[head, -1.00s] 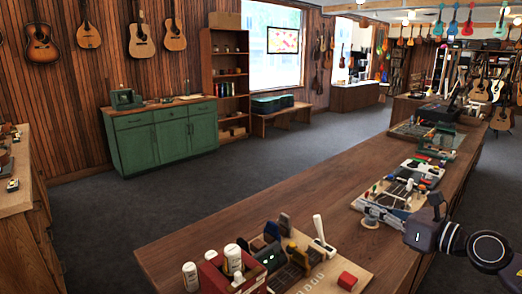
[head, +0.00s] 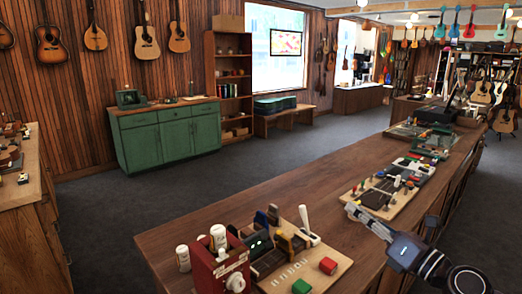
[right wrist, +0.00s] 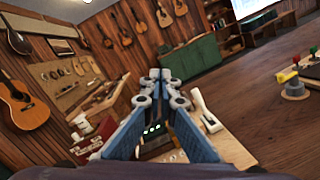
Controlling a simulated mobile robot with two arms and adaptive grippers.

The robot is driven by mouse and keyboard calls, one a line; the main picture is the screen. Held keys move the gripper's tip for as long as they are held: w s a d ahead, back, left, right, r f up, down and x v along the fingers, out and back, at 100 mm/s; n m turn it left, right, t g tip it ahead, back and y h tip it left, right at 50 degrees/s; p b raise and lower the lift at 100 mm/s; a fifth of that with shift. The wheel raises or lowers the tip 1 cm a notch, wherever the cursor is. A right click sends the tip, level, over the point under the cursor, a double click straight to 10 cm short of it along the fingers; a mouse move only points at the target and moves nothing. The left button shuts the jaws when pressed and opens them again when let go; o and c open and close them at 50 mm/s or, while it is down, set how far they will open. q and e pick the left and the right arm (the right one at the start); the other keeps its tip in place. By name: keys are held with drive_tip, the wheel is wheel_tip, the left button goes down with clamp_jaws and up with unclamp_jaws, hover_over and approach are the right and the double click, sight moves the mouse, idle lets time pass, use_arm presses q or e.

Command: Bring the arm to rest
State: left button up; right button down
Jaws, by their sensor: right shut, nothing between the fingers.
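My right gripper (head: 352,208) is in the air over the long wooden bench at the lower right of the head view, its fingers pointing up and left. In the right wrist view, its two blue fingers (right wrist: 163,84) meet at the tips. It is shut and holds nothing. The near tool board lies to its left in the head view. My left gripper is not in view.
Farther along lies another crowded board (head: 382,196). A green cabinet (head: 168,138) stands across open floor.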

drive_tip(key=s+d+f+m+g+h, duration=0.1)
drive_tip(key=s+f+m+h, duration=0.3)
drive_tip(key=f+m, duration=0.4)
drive_tip(key=s+d+f+m+h, duration=0.2)
drive_tip(key=s+f+m+h, duration=0.3)
drive_tip(key=m, duration=0.5)
drive_tip(key=s+d+f+m+g+h, duration=0.1)
drive_tip(key=s+f+m+h, duration=0.2)
drive_tip(key=f+m, duration=0.45)
drive_tip(key=s+a+f+m+g+y, duration=0.1)
drive_tip(key=s+a+f+m+g, duration=0.25)
drive_tip(key=s, duration=0.55)
drive_tip(key=s+a+f+m+g, duration=0.1)
drive_tip(key=s+f+m+g, duration=0.25)
drive_tip(key=s+f, duration=0.4)
drive_tip(key=s+a+f+m+g+y, duration=0.15)
drive_tip(key=s+f+g, duration=0.3)
drive_tip(key=s, duration=0.55)
wheel_tip(320, 180, down, 28)
drive_tip(key=s, duration=0.3)
drive_tip(key=s+d+f+g, duration=0.1)
drive_tip(key=s+d+f, duration=0.2)
drive_tip(key=s+f, duration=1.1)
drive_tip(key=shift+s+f+g+h+b, duration=0.35)
drive_tip(key=shift+s+b, duration=0.1)
drive_tip(key=shift+s, duration=0.35)
